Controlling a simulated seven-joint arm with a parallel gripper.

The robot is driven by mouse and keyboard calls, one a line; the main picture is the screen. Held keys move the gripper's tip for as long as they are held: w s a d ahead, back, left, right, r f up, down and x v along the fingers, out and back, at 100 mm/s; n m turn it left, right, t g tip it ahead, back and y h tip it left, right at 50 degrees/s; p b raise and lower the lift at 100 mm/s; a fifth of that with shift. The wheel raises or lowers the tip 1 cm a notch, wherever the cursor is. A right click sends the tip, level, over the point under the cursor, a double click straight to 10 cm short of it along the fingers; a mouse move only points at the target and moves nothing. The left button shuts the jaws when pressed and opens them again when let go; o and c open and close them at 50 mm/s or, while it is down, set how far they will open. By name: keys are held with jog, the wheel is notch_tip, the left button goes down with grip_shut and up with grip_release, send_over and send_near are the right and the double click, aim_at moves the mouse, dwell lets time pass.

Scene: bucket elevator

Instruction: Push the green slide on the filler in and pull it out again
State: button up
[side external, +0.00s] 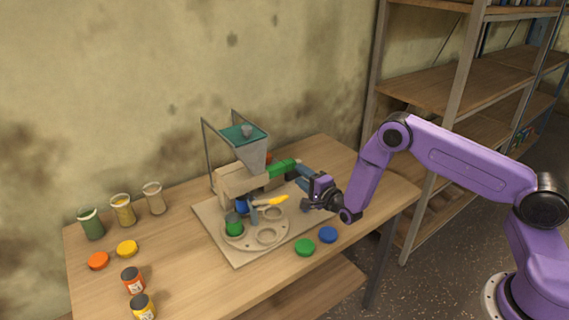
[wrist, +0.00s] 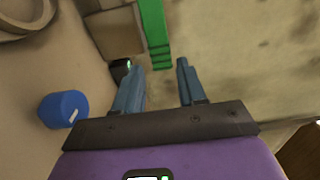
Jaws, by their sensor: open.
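The filler (side external: 240,178) stands on a board on the table, with a teal-topped hopper (side external: 250,150) above its tan body. The green slide (side external: 282,167) sticks out of the filler's right side, towards my gripper. My gripper (side external: 302,170) is open at the right of the filler, close to the slide's outer end. In the wrist view the green slide (wrist: 153,35) runs down from the top edge, and its ridged end lies just ahead of the gap between my two blue fingers (wrist: 160,67). I cannot tell whether the fingers touch it.
A blue cylinder (wrist: 63,109) shows at left in the wrist view. Jars and coloured lids stand around the board. A shelf (side external: 440,85) stands behind right.

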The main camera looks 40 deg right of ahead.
jog(key=w, duration=0.9)
jog(key=shift+w, duration=0.3)
